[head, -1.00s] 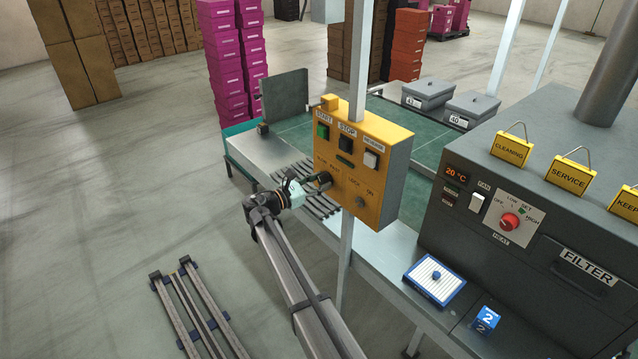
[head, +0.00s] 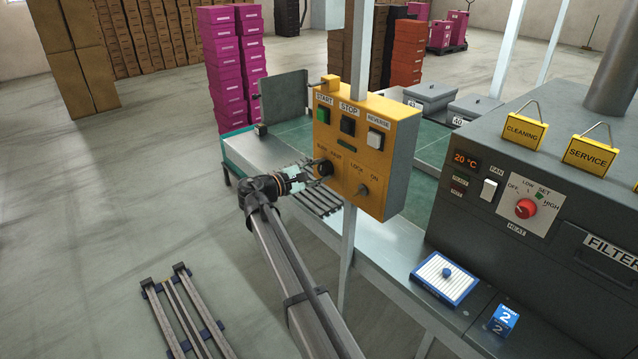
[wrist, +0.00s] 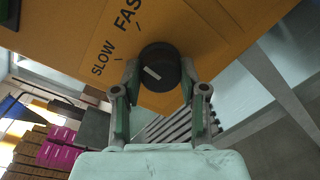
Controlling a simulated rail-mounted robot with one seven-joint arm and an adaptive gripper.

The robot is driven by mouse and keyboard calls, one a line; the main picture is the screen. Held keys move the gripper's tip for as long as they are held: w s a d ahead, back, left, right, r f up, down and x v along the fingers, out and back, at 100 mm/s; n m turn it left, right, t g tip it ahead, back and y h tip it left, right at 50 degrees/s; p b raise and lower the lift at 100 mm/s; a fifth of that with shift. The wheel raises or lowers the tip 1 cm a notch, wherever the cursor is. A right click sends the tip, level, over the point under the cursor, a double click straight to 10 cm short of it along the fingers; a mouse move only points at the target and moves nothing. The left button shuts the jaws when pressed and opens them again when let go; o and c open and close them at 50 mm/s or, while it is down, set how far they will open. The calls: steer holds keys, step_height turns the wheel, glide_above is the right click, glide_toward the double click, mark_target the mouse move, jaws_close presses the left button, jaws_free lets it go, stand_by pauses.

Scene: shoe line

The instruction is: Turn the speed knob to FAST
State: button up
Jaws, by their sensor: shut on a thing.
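The speed knob (wrist: 166,62) is a round black knob with a white mark, on the front of the yellow control box (head: 399,160). In the wrist view its mark slants toward the upper left, on the side of the SLOW label (wrist: 103,58). The FAST label (wrist: 129,13) is printed higher up. My gripper (wrist: 158,84) is shut on the knob, one finger on each side of it. In the head view my gripper (head: 314,174) meets the box at the knob, which it partly hides.
Above the knob are green START (head: 323,114), black STOP (head: 347,125) and white REVERSE (head: 375,139) buttons. A LOCK/ON switch (head: 362,190) sits to its right. A grey heater unit (head: 470,225) stands at the right. Open floor lies at the left.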

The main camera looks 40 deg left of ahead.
steer(key=m+b, duration=0.3)
steer(key=b, duration=0.1)
steer(key=shift+f+m+y, duration=0.15)
steer(key=shift+m+y, duration=0.25)
steer(key=shift+m+b, duration=0.7)
steer(key=shift+b, duration=0.3)
steer(key=shift+r, duration=0.25)
steer(key=o, duration=1.2)
steer(key=shift+w+d, duration=0.1)
steer(key=shift+c, duration=0.2)
steer(key=shift+f, duration=0.1)
steer(key=v, duration=1.2)
